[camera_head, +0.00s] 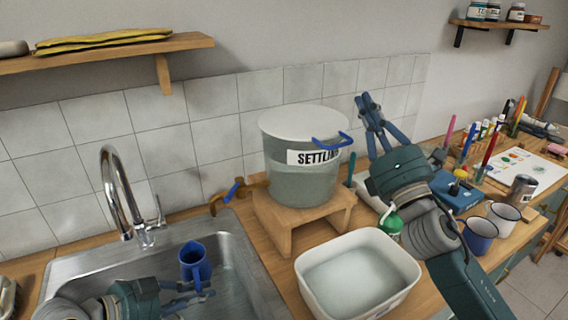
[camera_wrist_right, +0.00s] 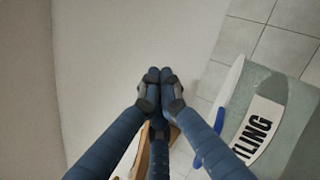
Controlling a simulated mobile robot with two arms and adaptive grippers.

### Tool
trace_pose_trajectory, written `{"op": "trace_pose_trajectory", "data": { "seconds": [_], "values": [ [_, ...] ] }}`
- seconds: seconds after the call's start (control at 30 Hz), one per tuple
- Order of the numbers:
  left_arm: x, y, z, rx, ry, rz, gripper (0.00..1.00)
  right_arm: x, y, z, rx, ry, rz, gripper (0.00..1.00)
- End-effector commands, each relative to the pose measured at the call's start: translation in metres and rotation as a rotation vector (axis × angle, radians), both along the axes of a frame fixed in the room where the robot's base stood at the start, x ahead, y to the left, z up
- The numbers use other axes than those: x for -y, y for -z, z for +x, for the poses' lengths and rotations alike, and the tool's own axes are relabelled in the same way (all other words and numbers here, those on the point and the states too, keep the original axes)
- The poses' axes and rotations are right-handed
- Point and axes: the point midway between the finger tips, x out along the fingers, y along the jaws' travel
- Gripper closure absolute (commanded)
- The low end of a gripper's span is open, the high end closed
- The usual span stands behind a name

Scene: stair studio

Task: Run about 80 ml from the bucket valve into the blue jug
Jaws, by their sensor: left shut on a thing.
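The bucket (camera_head: 303,165) is grey and translucent, labelled "SETTLING", and stands on a wooden stand (camera_head: 285,225). Its brass valve (camera_head: 217,206) with a blue lever (camera_head: 236,188) sticks out at the left, over the sink's edge. No stream shows below it. The blue jug (camera_head: 194,263) is upright over the sink basin, below and left of the valve; its contents are hidden. My left gripper (camera_head: 193,296) is shut on the jug at its near side. My right gripper (camera_head: 366,100) is shut and empty, raised right of the bucket; its fingertips meet in the right wrist view (camera_wrist_right: 160,76).
The sink (camera_head: 85,272) has a chrome faucet (camera_head: 118,190). A white tub (camera_head: 357,275) of pale liquid stands in front of the stand. Enamel mugs (camera_head: 480,235), a green-topped bottle (camera_head: 390,224) and paint things crowd the counter at right.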

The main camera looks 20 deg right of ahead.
Motion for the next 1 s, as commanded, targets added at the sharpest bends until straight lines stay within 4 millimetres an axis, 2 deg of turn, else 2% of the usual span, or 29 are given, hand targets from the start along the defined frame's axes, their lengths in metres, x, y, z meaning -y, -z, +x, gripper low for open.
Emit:
{"op": "trace_pose_trajectory", "data": {
  "seconds": [0.17,0.3,0.37,0.57,0.7,0.77,1.0],
  "values": [
    [0.0,-0.001,0.0,0.002,0.0,-0.001,1.0,-0.052,0.005,-0.005,-0.035,-0.216,0.02,1.0],
    [0.0,-0.001,0.0,0.002,0.0,-0.001,1.0,-0.104,0.02,-0.017,-0.114,-0.446,0.063,1.0],
    [0.0,-0.001,0.0,0.002,0.0,-0.001,1.0,-0.123,0.028,-0.024,-0.158,-0.539,0.085,1.0],
    [0.0,-0.001,0.0,0.002,0.0,-0.001,1.0,-0.135,0.073,-0.011,-0.282,-0.699,0.294,1.0],
    [0.0,-0.001,0.0,0.002,0.0,-0.001,1.0,-0.149,0.114,-0.006,-0.402,-0.827,0.472,1.0],
    [0.0,-0.001,0.0,0.002,0.0,-0.001,1.0,-0.15,0.123,-0.003,-0.455,-0.887,0.553,1.0],
    [0.0,-0.001,0.0,0.002,0.0,-0.001,1.0,-0.15,0.174,-0.001,-0.783,-1.162,1.03,1.0]
  ]
}}
